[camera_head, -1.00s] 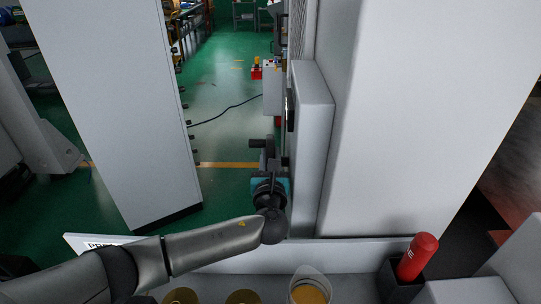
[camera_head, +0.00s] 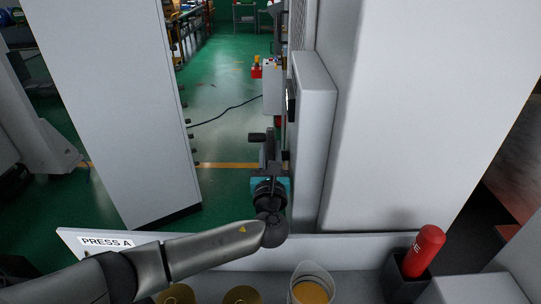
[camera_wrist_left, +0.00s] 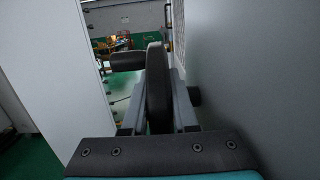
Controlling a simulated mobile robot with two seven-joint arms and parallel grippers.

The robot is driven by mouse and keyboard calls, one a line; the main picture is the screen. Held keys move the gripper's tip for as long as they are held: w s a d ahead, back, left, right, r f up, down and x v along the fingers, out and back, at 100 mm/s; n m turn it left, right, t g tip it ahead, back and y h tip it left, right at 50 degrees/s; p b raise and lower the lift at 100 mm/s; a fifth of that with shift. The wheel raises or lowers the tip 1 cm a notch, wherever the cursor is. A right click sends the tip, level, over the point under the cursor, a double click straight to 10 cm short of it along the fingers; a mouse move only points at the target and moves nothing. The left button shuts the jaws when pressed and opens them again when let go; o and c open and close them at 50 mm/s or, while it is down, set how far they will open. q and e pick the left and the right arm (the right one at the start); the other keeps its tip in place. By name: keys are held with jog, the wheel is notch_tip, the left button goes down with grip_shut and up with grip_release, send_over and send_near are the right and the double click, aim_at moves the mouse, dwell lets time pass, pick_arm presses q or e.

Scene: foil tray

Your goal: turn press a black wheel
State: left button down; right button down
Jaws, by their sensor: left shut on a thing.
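The black wheel (camera_wrist_left: 157,88) stands upright and edge-on in the left wrist view, with a dark crank handle (camera_wrist_left: 127,61) sticking out to its left. In the head view the handle (camera_head: 257,137) shows beyond my gripper, beside the grey machine housing. My left gripper (camera_wrist_left: 158,128) is shut on the near rim of the wheel, with one finger on each side. In the head view my left gripper (camera_head: 270,170) hides most of the wheel. My right gripper is out of view.
A grey panel (camera_head: 313,140) and tall white machine (camera_head: 410,100) stand close on the right, a white cabinet (camera_head: 115,105) on the left. A front ledge carries a "PRESS A" label (camera_head: 107,242). A red cylinder (camera_head: 424,250) stands in a dark holder (camera_head: 409,284).

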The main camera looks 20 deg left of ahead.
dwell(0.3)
pick_arm(q)
jog(key=c, duration=0.7)
grip_release()
jog(key=shift+s, duration=0.1)
jog(key=v, duration=1.5)
jog(key=shift+f, duration=0.1)
